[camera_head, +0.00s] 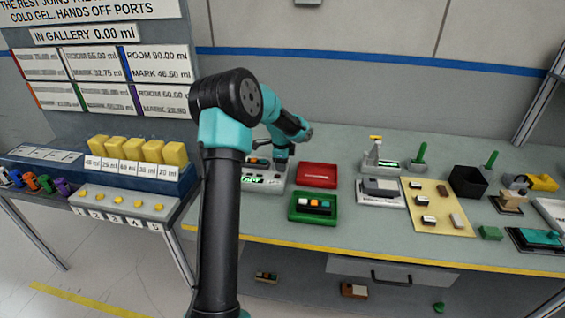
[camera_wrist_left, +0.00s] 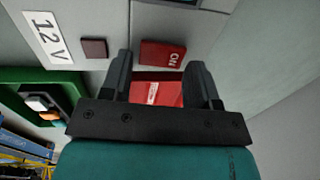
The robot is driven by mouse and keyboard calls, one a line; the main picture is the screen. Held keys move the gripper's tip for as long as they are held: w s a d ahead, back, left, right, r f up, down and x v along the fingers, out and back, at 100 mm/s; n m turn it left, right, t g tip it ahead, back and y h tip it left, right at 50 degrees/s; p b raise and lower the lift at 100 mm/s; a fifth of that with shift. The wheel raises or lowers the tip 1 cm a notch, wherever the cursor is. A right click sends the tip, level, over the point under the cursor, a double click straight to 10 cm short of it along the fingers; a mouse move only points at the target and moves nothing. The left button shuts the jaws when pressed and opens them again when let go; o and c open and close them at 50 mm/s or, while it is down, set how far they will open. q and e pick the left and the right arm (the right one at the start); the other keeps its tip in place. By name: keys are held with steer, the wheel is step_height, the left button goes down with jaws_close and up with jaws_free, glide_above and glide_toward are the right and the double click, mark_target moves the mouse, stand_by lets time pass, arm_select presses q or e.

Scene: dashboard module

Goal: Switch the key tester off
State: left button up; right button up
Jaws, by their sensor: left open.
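The key tester appears to be the pale grey box with a green lit display (camera_head: 262,179) at the table's left part. A second red piece with a white label (camera_wrist_left: 152,92) shows between the fingers; contact cannot be told. My right gripper is not in view.
A red tray (camera_head: 318,167) lies right of the tester, and a green tray (camera_head: 296,217) with small blocks lies in front of it. Further right stand several fixtures, a tan board (camera_head: 451,198) and a black bin (camera_head: 468,178). A rack of yellow blocks (camera_head: 135,172) stands left.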

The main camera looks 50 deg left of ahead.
arm_select(q)
step_height(320, 180, up, 17)
steer(key=s+d, duration=0.1)
steer(key=s, duration=0.1)
steer(key=shift+d, duration=0.3)
steer(key=shift+r, duration=0.1)
stand_by(0.3)
